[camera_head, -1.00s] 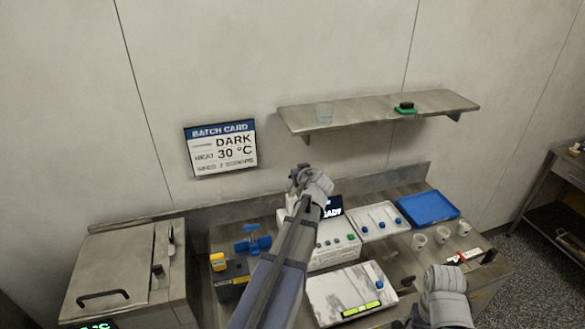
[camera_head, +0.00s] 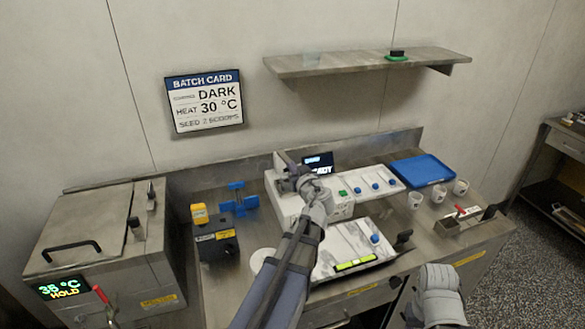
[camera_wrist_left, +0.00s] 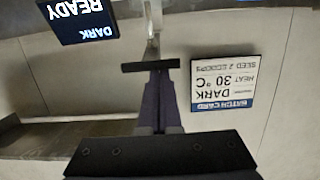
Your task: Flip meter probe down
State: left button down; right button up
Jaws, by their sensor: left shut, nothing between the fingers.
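The meter (camera_head: 330,207) is a white box on the bench with a lit display (camera_head: 318,163) reading READY; the display also shows upside down in the left wrist view (camera_wrist_left: 77,20). My left gripper (camera_head: 290,178) is shut and empty, over the back left part of the meter. It hides part of the meter's top. A pale upright part (camera_head: 281,159) stands just behind the gripper; I cannot tell whether it is the probe. In the left wrist view, a thin metallic piece (camera_wrist_left: 152,45) shows just beyond the shut fingertips (camera_wrist_left: 151,66); contact is unclear. My right gripper (camera_head: 438,292) is low at the right.
A blue valve-like part (camera_head: 237,198) and a black box with a yellow top (camera_head: 213,238) stand left of the meter. A blue tray (camera_head: 421,171) and white cups (camera_head: 438,194) stand right. A shelf (camera_head: 365,62) hangs above.

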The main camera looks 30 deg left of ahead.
pick_arm(q)
jog(key=f+b, duration=0.1)
jog(key=f, duration=0.1)
jog(key=f+b, duration=0.1)
jog(key=b, duration=0.1)
jog(key=s+f+b, duration=0.1)
jog(key=f, duration=0.1)
jog(key=shift+d+f+b, duration=0.3)
jog(key=shift+f+b, duration=0.05)
jog(key=shift+s+d+f+b, duration=0.1)
jog(key=shift+f+b, duration=0.3)
jog(key=shift+f, duration=0.05)
pick_arm(e)
notch_tip(320, 180, down, 6)
jog(key=shift+s+d+f, duration=0.15)
jog(key=shift+f, duration=0.1)
pick_arm(q)
jog(key=shift+s, duration=0.15)
jog(key=shift+s+d+r, duration=0.1)
jog(key=shift+s+d, duration=0.15)
jog(key=shift+d, duration=0.05)
jog(key=s+d+r+m+p, duration=0.1)
jog(key=s+d+r, duration=0.2)
jog(key=d, duration=0.2)
jog(key=shift+s+t+y, duration=0.25)
jog(key=shift+t+y, duration=0.05)
pick_arm(e)
jog(key=shift+r, duration=0.65)
